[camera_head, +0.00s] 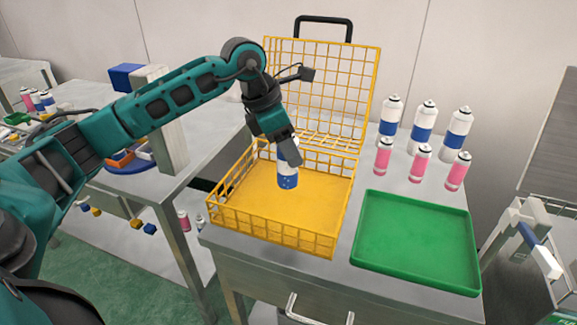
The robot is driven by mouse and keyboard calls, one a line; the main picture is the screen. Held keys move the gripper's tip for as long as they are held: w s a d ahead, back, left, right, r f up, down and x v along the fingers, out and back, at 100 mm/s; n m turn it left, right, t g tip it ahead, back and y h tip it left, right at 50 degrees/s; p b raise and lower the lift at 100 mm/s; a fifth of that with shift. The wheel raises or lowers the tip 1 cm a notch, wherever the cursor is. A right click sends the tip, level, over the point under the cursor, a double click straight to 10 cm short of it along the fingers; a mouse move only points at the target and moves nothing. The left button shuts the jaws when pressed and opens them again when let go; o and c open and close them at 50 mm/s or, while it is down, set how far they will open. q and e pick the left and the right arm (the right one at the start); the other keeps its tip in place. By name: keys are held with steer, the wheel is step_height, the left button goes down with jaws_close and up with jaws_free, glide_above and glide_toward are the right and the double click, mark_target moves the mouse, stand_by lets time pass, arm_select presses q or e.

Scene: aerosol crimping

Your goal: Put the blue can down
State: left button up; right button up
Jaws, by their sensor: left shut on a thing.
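A blue can (288,181) with a white upper part is in my left gripper (290,158), over the yellow wire basket (270,240). The gripper reaches down from above and is shut on the can's top, hiding part of it. The can looks upright, near the middle of the basket. I cannot tell whether its base touches the basket floor. The basket's mesh lid (330,85) stands open at the back. My right gripper is not in view.
An empty green tray (415,240) lies right of the basket. Behind it stand several blue-and-white cans (424,118) and pink cans (420,160). A side table at left holds other parts. A metal rack (530,245) stands at the right.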

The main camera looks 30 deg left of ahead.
mark_target(288, 166)
arm_select(q)
steer(key=shift+f, duration=2.35)
steer(key=shift+f, duration=0.15)
steer(key=o, duration=1.1)
steer(key=shift+o, duration=0.2)
steer(key=v, duration=1.2)
